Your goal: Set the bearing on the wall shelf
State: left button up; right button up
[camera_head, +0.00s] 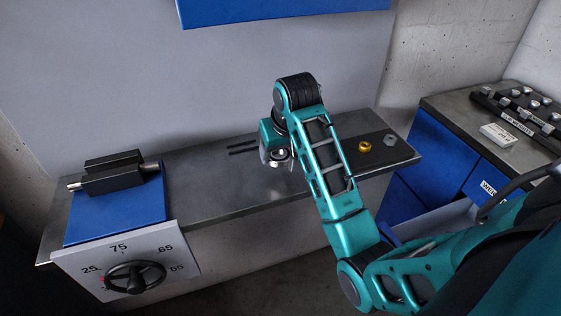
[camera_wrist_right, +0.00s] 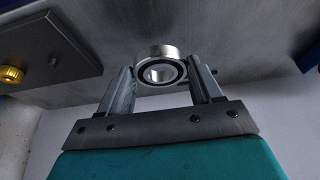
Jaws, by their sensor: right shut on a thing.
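The bearing (camera_wrist_right: 162,70) is a shiny steel ring with a dark inner band and an open bore. In the wrist view it sits between the two fingertips of my right gripper (camera_wrist_right: 163,82), which is shut on it. In the head view my right gripper (camera_head: 277,160) is over the long grey metal shelf (camera_head: 215,180) against the wall, with the bearing (camera_head: 279,154) small and partly hidden at its fingers. I cannot tell the exact gap between bearing and shelf. My left gripper is not in view.
A blue block with a dark clamp (camera_head: 115,172) and a handwheel (camera_head: 135,278) stand left. A blue panel (camera_head: 270,10) is above. Blue drawers (camera_head: 440,155) are right.

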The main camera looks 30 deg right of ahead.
aim_at(280, 174)
jog(key=shift+f, duration=1.85)
jog(key=shift+f, duration=0.15)
jog(key=o, duration=1.2)
jog(key=v, duration=1.2)
